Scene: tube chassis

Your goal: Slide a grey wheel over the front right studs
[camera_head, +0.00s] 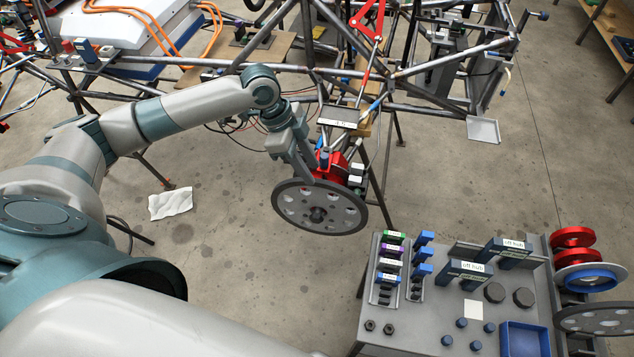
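A grey wheel (291,208) with round holes and a dark centre is in the air at the chassis's near corner, tilted, its face towards me. My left gripper (318,177) is at the wheel's upper rim and looks shut on it; the fingertips are partly hidden. A red hub part (333,169) sits right behind the wheel's top edge. The studs are hidden, so I cannot tell whether they pass through the wheel. A second grey wheel (607,320) is at the right edge of the view. My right gripper is not in view.
The tube chassis (420,69) spans the top. A grey bench (408,330) at lower right carries labelled blocks (467,271), a blue tray (524,340) and dark knobs. Red rings (573,238) stand beside it. White paper (171,204) lies on the open floor at left.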

